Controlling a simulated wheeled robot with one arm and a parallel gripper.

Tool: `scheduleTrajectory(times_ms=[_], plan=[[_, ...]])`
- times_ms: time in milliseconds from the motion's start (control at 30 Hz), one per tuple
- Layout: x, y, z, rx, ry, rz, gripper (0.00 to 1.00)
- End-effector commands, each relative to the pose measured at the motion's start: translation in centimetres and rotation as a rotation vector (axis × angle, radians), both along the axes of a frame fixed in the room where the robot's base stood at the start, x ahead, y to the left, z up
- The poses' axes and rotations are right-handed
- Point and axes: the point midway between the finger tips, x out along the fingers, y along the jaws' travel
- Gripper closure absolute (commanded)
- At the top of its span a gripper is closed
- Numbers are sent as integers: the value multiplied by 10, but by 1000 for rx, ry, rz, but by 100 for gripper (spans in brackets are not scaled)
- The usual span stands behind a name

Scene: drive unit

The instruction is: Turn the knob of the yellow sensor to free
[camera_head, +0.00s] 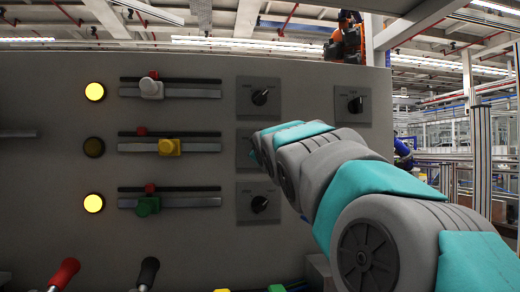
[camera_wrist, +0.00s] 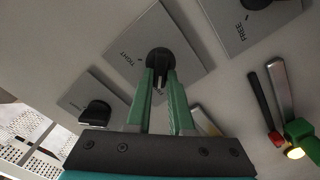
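The yellow slider (camera_head: 169,147) sits on the middle rail of the grey panel, beside an unlit round lamp (camera_head: 94,147). The plate of the same row (camera_head: 243,147) is mostly hidden behind my arm in the head view. In the wrist view, its black knob (camera_wrist: 158,58) stands on a grey plate (camera_wrist: 150,30) marked TIGHT; another label is partly hidden between the fingers. My gripper (camera_wrist: 161,78) has its two green fingers close together, one on each side of the knob's grip, and appears shut on it. Finger contact is hard to see.
Above and below are rows with a white slider (camera_head: 151,88) and a green slider (camera_head: 147,206), both with lit lamps. Their knobs (camera_head: 260,97) (camera_head: 260,204) and another knob (camera_head: 355,104) lie near my arm. Red and black levers (camera_head: 64,273) (camera_head: 148,272) stand at the bottom left.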

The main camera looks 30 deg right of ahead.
Motion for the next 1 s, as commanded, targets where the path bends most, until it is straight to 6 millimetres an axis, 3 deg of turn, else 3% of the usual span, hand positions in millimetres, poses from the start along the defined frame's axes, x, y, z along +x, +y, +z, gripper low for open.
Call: scheduleTrajectory(times_ms=[33, 267, 667, 1000], plan=[[0, 0, 0, -1, 0, 0, 76], [0, 0, 0, 0, 0, 0, 50], [-5, 1, 0, 0, -1, 1, 50], [-44, 13, -1, -1, -2, 1, 50]])
